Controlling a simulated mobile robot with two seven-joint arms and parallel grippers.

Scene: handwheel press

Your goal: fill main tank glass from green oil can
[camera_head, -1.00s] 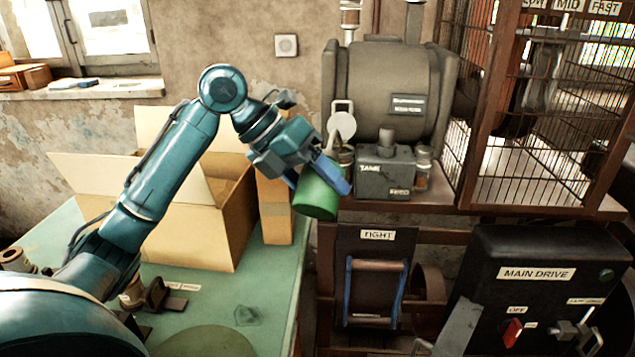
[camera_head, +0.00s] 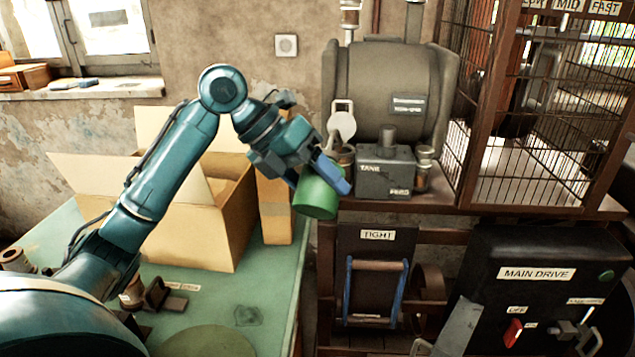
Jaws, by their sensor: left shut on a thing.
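My left gripper (camera_head: 322,174) is shut on the green oil can (camera_head: 316,198) and holds it tilted in the air, just left of and in front of the grey tank block (camera_head: 385,172). The block carries the words TANK and FEED. A small glass cup (camera_head: 342,155) stands at the block's left side, with a round pale lid (camera_head: 342,124) raised above it. The can's upper end and any spout are hidden by the gripper, and I cannot tell whether oil flows. A second glass (camera_head: 424,168) sits at the block's right side.
A large grey drum (camera_head: 385,80) stands behind the tank block. A wire cage (camera_head: 535,120) is to the right. An open cardboard box (camera_head: 200,235) stands on the green table (camera_head: 270,300). The black MAIN DRIVE panel (camera_head: 545,255) is at lower right.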

